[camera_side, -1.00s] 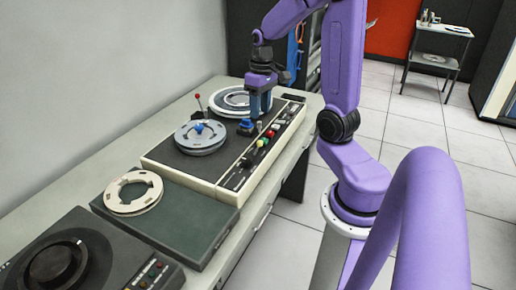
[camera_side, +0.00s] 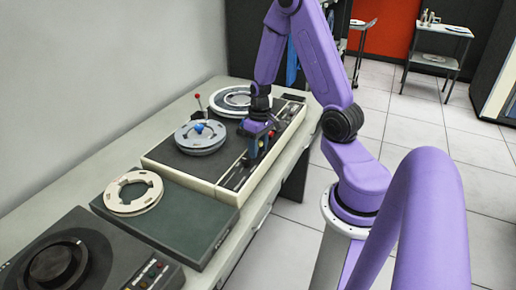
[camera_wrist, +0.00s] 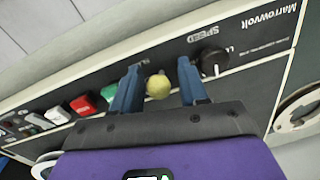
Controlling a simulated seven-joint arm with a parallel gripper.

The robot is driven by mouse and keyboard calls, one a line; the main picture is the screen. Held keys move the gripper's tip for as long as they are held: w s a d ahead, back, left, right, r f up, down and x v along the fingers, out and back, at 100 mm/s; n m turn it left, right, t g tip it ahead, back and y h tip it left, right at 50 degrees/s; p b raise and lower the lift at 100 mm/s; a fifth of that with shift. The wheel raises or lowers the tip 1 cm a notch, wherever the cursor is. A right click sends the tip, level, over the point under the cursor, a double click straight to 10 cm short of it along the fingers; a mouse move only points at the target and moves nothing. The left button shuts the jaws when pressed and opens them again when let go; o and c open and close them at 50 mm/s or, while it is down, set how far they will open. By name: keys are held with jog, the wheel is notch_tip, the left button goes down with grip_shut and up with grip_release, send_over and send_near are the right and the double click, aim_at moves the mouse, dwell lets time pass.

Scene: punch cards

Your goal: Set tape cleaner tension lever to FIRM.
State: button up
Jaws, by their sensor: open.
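The tape cleaner (camera_side: 175,160) is a cream and dark deck with reels on top and a control strip along its front edge. In the wrist view a cream ball knob (camera_wrist: 158,87), seemingly the top of a lever, stands between the two blue fingers of my gripper (camera_wrist: 159,68). The fingers are open, one on each side of the knob, with gaps visible. In the side view my gripper (camera_side: 256,148) is low over the control strip and hides the knob. The lever's shaft is hidden, and no FIRM marking is readable.
In the wrist view a black knob (camera_wrist: 214,62) by the SPEED label is close to the right finger. Green (camera_wrist: 109,93) and red (camera_wrist: 82,104) buttons lie to the left. A red-tipped stalk (camera_side: 197,97) stands behind the near reel (camera_side: 200,142).

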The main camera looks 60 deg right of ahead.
jog(key=shift+f, duration=0.3)
grip_shut()
jog(key=shift+w+g, duration=0.15)
jog(key=shift+g, duration=0.15)
jog(key=g, duration=0.1)
jog(key=w+g, duration=0.1)
jog(key=g, duration=0.1)
jog(key=shift+r, duration=0.1)
jog(key=shift+w+g, duration=0.35)
jog(key=shift+g, duration=0.75)
jog(key=shift+w+g, duration=0.3)
jog(key=shift+g, duration=0.8)
